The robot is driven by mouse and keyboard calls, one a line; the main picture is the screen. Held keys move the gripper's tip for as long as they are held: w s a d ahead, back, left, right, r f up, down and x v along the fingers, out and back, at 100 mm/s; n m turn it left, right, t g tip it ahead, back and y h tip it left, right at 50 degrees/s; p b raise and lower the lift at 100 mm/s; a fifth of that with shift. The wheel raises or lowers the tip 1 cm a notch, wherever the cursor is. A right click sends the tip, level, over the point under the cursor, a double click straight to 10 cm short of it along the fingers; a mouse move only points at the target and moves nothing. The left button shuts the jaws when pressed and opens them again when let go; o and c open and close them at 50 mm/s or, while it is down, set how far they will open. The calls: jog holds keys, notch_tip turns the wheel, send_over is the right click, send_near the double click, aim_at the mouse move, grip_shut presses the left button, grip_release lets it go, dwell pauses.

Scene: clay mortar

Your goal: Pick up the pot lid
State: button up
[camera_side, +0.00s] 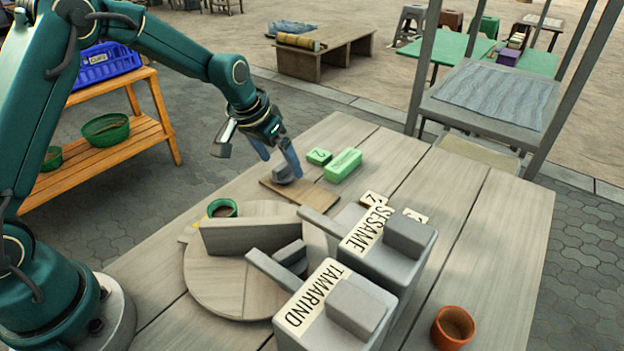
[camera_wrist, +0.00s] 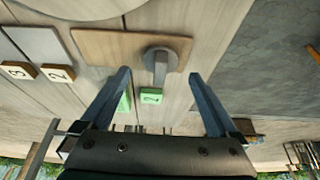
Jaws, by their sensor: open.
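The pot lid appears to be the small round grey piece (camera_side: 284,174) with an upright bar handle, lying on a thin brown board (camera_side: 268,193) at the table's far left edge. In the wrist view the lid (camera_wrist: 160,56) sits near the right end of the board (camera_wrist: 105,46). Its handle points down the picture, between my two blue-grey fingers. My gripper (camera_side: 278,158) is open around and close above the handle; the wrist view shows the gap (camera_wrist: 160,74) with room on both sides. I cannot tell whether a finger touches the lid.
A small green block marked 2 (camera_side: 320,156) and a longer green block (camera_side: 343,165) lie just right of the board. Grey boxes labelled SESAME (camera_side: 385,250) and TAMARIND (camera_side: 335,310), a round wooden board (camera_side: 215,285) and an orange pot (camera_side: 453,328) stand nearer.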

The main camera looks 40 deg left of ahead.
jog(key=shift+x, duration=1.25)
jog(key=c, duration=1.4)
